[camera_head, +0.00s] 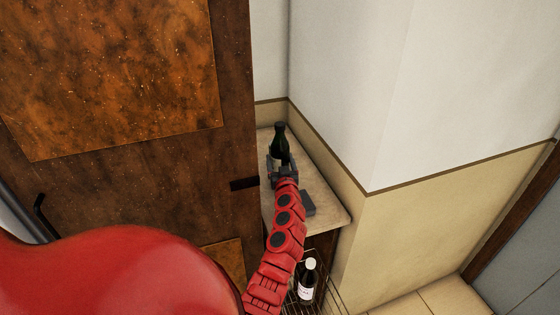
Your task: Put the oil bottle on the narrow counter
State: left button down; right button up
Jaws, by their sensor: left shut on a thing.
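The oil bottle (280,139), dark green with a pale label, stands upright over the narrow counter (325,205), toward its back. My left gripper (280,165) is shut on the lower part of the bottle, and my red arm reaches up to it from below. The gripper hides the bottle's base, so I cannot tell whether it touches the counter. My right gripper is not in view.
A brown wooden door (110,170) stands close on the left of the counter. A wall corner (365,190) bounds it on the right. A small grey object (308,203) lies on the counter. Below is a wire rack (329,297) with a dark, white-capped bottle (308,280).

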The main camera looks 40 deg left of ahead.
pick_arm(q)
grip_release()
jog(key=shift+r, duration=0.2)
jog(key=b+v, duration=0.3)
jog(key=v, duration=0.9)
jog(key=shift+f, duration=0.1)
